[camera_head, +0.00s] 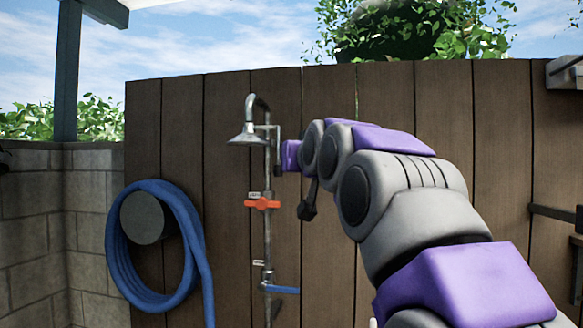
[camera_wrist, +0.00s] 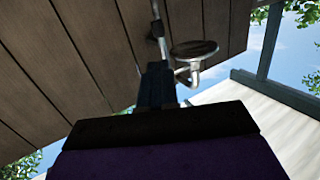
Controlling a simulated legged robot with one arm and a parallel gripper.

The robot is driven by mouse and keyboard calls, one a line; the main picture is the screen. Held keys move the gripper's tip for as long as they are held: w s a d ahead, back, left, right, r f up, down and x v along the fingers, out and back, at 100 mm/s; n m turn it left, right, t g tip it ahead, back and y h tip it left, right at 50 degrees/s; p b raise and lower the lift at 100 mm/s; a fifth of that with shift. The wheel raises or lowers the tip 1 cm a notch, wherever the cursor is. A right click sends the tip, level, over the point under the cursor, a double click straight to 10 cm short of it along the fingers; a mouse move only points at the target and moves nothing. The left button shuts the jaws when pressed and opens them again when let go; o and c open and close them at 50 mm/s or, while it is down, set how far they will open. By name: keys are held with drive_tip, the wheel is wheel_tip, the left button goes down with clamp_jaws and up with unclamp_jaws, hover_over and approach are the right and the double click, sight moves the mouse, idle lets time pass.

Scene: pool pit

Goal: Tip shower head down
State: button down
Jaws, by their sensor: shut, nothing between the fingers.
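The metal shower head (camera_head: 247,135) hangs from a curved arm at the top of a pipe (camera_head: 268,232) on the wooden wall. Its bell faces down in the head view. My gripper (camera_head: 280,154) is right beside the upper pipe, just right of the shower head. The fingers are shut and hold nothing. In the wrist view, the round shower head (camera_wrist: 193,48) shows just beyond and right of my dark gripper (camera_wrist: 160,72). I cannot tell whether the fingers touch the pipe or the shower head's arm. My own arm hides part of the wall.
An orange valve handle (camera_head: 262,203) and a blue lever (camera_head: 281,290) sit lower on the pipe. A coiled blue hose (camera_head: 115,240) hangs at the left on a round holder (camera_head: 143,218). The plank wall (camera_head: 330,90) stands close behind the pipe.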

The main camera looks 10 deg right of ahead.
drive_tip(key=shift+s+d, duration=0.2)
drive_tip(key=shift+s, duration=0.3)
drive_tip(key=shift+w, duration=0.1)
drive_tip(key=s+d+f+g+h+b, duration=0.1)
drive_tip(key=s+f+g+b, duration=0.35)
drive_tip(key=f, duration=1.45)
drive_tip(key=s+f+g+b, duration=0.1)
drive_tip(key=s+f+g, duration=0.55)
drive_tip(key=f, duration=1.25)
drive_tip(key=s+d+f+m+g+h+b, duration=0.1)
drive_tip(key=s+f+g+b, duration=0.4)
drive_tip(key=s+f, duration=2.3)
drive_tip(key=s+d+g, duration=0.1)
drive_tip(key=s+g, duration=0.1)
drive_tip(key=shift+s+d+f+g, duration=0.15)
drive_tip(key=shift+s+d+g, duration=0.05)
drive_tip(key=shift+s+g, duration=0.15)
drive_tip(key=c, duration=1.8)
unclamp_jaws()
drive_tip(key=shift+c, duration=0.2)
